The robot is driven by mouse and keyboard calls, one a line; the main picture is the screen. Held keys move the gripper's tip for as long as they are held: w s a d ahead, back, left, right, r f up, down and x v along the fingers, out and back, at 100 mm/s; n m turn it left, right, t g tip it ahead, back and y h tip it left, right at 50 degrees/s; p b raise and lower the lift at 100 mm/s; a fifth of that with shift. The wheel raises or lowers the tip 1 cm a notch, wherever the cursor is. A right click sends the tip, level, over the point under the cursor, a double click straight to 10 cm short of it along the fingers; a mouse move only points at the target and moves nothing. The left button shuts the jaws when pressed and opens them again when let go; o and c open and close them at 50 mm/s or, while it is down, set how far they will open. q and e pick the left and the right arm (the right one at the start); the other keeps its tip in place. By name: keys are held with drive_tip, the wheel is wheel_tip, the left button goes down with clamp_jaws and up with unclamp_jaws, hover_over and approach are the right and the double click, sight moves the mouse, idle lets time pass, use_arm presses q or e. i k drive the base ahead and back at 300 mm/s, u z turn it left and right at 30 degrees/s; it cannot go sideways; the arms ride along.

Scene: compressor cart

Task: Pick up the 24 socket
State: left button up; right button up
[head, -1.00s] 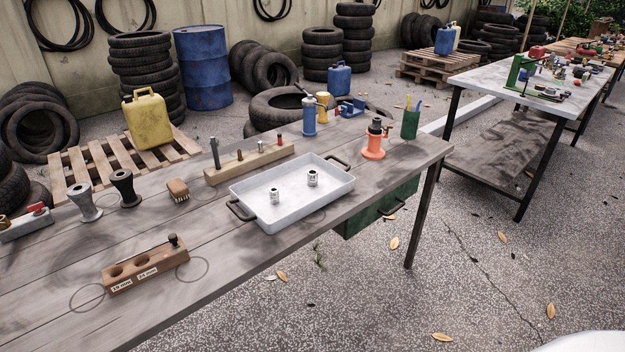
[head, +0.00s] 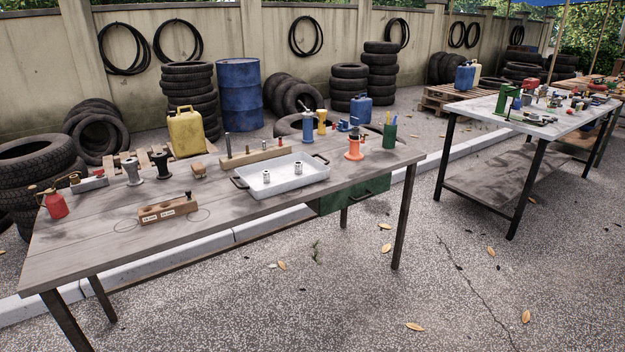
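Two small silver sockets stand upright in a white tray on the grey wooden workbench (head: 110,238). One socket (head: 267,177) is left of the middle of the tray (head: 290,187); the other socket (head: 298,168) stands to its right and a little farther back. Their size marks are too small to read, so I cannot tell which is the 24. Neither of my grippers is in the head view.
A red oil can (head: 55,204) is at the left end.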

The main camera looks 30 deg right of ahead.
sight(298, 165)
drive_tip(key=z, duration=0.6)
drive_tip(key=i, duration=0.6)
drive_tip(key=z, duration=0.45)
drive_tip(key=i, duration=0.95)
drive_tip(key=u, duration=0.4)
